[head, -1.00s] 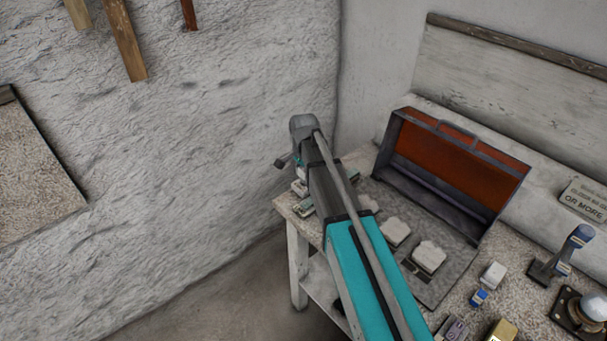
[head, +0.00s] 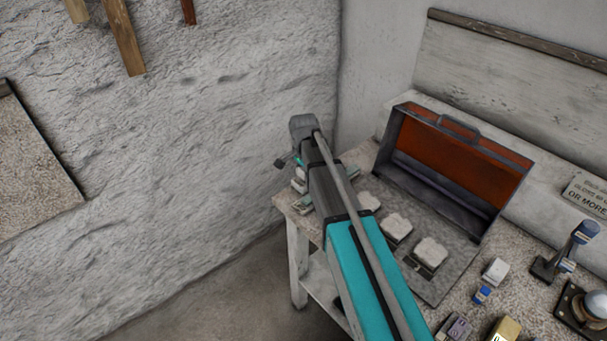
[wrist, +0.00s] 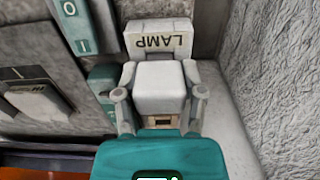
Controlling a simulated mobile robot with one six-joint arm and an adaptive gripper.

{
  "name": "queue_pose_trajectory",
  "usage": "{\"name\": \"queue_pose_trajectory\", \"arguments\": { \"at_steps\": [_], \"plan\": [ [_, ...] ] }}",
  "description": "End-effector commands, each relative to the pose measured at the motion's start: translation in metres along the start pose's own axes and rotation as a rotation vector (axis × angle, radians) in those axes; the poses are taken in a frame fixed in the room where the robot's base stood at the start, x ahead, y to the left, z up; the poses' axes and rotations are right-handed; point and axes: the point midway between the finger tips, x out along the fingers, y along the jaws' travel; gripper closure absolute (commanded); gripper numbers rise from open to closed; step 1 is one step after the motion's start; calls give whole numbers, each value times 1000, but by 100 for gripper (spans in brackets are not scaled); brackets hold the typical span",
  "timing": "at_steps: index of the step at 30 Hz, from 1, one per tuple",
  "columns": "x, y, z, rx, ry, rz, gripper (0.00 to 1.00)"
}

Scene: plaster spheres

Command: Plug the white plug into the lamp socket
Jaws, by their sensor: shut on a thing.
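In the wrist view my gripper (wrist: 160,94) has its two grey fingers on either side of a white, block-shaped plug (wrist: 160,78) and is shut on it. A white sign reading LAMP (wrist: 160,42), upside down in this view, stands just beyond the plug. The lamp socket cannot be made out around the plug, so I cannot tell whether the plug is in it.
An open case (head: 455,160) with a red lid lining stands on the table, with several pale lumps in it. A switch marked O and I (wrist: 72,22) is left of the sign. A rough wall (wrist: 277,70) rises close on the right. A white block (head: 496,270) sits right of the case.

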Motion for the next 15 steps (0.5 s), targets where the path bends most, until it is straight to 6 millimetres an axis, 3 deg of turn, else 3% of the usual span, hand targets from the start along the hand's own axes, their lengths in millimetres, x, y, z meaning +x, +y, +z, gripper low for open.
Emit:
{"name": "queue_pose_trajectory", "arguments": {
  "at_steps": [15],
  "plan": [
    [10,0,0,0,0,0,95]
  ]
}}
